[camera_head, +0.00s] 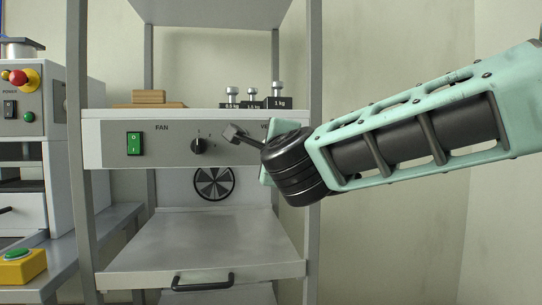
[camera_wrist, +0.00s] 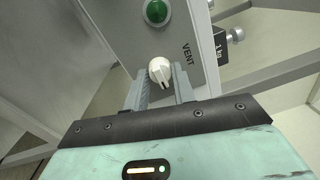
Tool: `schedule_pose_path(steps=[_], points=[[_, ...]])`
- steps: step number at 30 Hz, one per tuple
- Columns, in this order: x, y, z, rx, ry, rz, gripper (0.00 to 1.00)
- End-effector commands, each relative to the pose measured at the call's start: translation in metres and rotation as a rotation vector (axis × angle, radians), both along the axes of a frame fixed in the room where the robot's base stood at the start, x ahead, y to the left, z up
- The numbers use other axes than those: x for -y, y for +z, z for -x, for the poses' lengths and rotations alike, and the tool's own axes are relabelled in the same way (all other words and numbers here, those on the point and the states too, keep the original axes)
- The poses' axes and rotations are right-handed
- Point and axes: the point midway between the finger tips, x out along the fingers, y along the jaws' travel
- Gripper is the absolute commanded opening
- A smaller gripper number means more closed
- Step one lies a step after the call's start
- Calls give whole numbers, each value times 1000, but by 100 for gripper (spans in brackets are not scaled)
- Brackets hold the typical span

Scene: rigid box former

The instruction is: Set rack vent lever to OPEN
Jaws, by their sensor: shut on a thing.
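The vent control is a white knob (camera_wrist: 160,70) beside the word VENT on the rack's grey panel (camera_wrist: 182,22). My gripper (camera_wrist: 161,82) is shut on the knob, with one finger on each side of it in the wrist view. A dark mark shows on the knob's lower part, but I cannot tell which setting it points at. No OPEN marking is readable. In the head view my arm and wrist hide the knob and my fingertips; only the start of the VENT label shows on the panel (camera_head: 168,150).
Left along the panel are a green FAN switch (camera_head: 134,143) and a black knob (camera_head: 199,146). Several weights (camera_head: 277,97) and wooden blocks (camera_head: 149,97) stand on the shelf above. A pull-out tray (camera_head: 205,250) sits below. A green lamp (camera_wrist: 156,12) is near the vent knob.

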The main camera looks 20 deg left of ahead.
Motion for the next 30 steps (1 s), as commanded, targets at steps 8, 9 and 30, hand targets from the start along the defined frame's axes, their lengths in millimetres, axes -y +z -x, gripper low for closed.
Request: schedule_pose_path(steps=[8,9,30], points=[[0,-2,-1,-20,-2,-28,3],[0,-2,-1,-21,-2,-29,3],[1,0,2,-18,0,-28,48]])
